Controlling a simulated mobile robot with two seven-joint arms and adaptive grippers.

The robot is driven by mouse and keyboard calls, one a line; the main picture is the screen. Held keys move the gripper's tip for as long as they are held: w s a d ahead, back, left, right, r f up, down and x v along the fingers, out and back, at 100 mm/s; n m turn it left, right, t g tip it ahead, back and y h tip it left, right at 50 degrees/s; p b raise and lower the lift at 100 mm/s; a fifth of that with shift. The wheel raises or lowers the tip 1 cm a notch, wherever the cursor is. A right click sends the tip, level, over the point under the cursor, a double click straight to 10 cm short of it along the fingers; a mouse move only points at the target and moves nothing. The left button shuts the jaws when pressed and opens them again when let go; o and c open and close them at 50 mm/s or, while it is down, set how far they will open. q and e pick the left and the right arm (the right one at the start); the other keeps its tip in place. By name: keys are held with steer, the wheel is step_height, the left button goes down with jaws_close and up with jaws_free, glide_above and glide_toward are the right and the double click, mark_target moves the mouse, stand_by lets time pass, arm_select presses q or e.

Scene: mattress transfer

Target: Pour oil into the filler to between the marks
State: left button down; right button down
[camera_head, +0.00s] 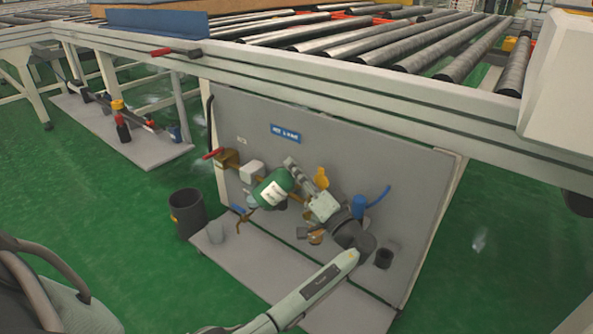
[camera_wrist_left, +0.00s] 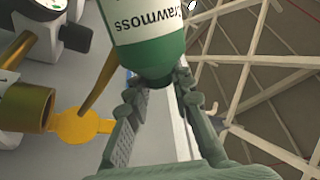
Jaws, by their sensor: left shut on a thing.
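My left gripper (camera_head: 297,184) is shut on a green oil bottle (camera_head: 272,188) with a white label, in front of the grey panel. In the left wrist view the fingertips (camera_wrist_left: 163,84) close around the narrow dark green end of the bottle (camera_wrist_left: 150,38). Its label reads upside down there. The bottle looks tilted in the head view. A brass-coloured pipe end (camera_wrist_left: 32,107), seemingly the filler, has a yellow flap (camera_wrist_left: 82,127) beside it, left of the fingers. The yellow flap also shows in the head view (camera_head: 321,178). I cannot see any oil stream or level marks. My right gripper is not in view.
The grey panel (camera_head: 400,180) stands under a roller conveyor (camera_head: 380,45). A blue part with a hose (camera_head: 358,206) is right of the gripper. A dark bin (camera_head: 187,212) stands left on the green floor. A red-handled valve (camera_head: 226,158) sits at the panel's left. A gauge (camera_wrist_left: 47,4) is near the bottle.

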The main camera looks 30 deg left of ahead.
arm_select(q)
steer(key=shift+w+d+r+m+t, duration=0.25)
steer(key=shift+w+r+m+t, duration=0.2)
steer(key=shift+m, duration=0.55)
stand_by(0.8)
steer(key=shift+s+f, duration=0.1)
stand_by(0.8)
